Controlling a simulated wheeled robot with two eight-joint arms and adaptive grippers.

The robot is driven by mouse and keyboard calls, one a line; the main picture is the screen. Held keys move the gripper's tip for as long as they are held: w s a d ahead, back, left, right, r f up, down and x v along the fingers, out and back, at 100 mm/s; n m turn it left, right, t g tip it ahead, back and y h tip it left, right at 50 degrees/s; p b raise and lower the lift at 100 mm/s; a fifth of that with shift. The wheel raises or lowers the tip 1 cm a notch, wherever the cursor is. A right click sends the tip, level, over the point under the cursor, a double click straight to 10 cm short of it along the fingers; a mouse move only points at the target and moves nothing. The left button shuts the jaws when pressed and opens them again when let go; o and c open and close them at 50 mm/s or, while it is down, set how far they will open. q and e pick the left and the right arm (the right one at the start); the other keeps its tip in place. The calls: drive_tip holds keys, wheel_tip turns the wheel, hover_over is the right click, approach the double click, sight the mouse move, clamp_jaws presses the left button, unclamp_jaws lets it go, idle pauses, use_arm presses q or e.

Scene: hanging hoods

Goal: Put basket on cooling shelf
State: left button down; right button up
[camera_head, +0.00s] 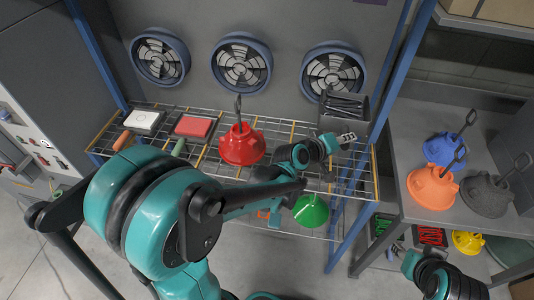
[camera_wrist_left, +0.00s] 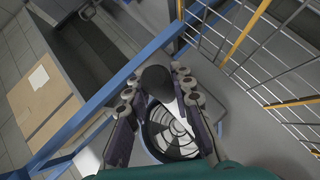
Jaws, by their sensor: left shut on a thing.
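The cooling shelf (camera_head: 112,147) is a wire rack below the fans in the head view; it also shows at the right in the left wrist view (camera_wrist_left: 290,85). A grey basket (camera_head: 344,107) with dark pieces inside is at the rack's back right corner. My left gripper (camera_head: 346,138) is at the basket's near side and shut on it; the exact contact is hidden. In the left wrist view, a dark round part (camera_wrist_left: 155,80) shows between the fingers. Whether the basket touches the rack is unclear. My right gripper (camera_head: 409,262) is low at the right, its fingers unclear.
A red hood (camera_head: 242,144), a red block (camera_head: 194,126) and a white block (camera_head: 143,120) are on the rack. A green hood (camera_head: 311,211) is below. A blue post (camera_head: 398,62) rises beside the basket. Blue, orange and dark hoods stand on the right table (camera_head: 408,128).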

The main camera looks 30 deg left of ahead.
use_arm(q)
drive_tip(key=shift+s+a+f, duration=0.15)
drive_tip(key=shift+a+f, duration=0.1)
drive_tip(key=s+a+f+b, duration=0.1)
drive_tip(key=s+a+f, duration=0.1)
drive_tip(key=a, duration=0.1)
drive_tip(key=s+a+f+b, duration=0.1)
drive_tip(key=s+a+f, duration=0.1)
drive_tip(key=s+a+f+b, duration=0.2)
drive_tip(key=s+a, duration=0.1)
drive_tip(key=shift+s+a+f, duration=0.1)
drive_tip(key=shift+a+f, duration=0.2)
drive_tip(key=shift+f, duration=0.05)
wheel_tip(320, 180, down, 4)
drive_tip(key=b, duration=0.2)
drive_tip(key=shift+b, duration=0.3)
drive_tip(key=shift+r, duration=0.1)
drive_tip(key=c, duration=1.3)
unclamp_jaws()
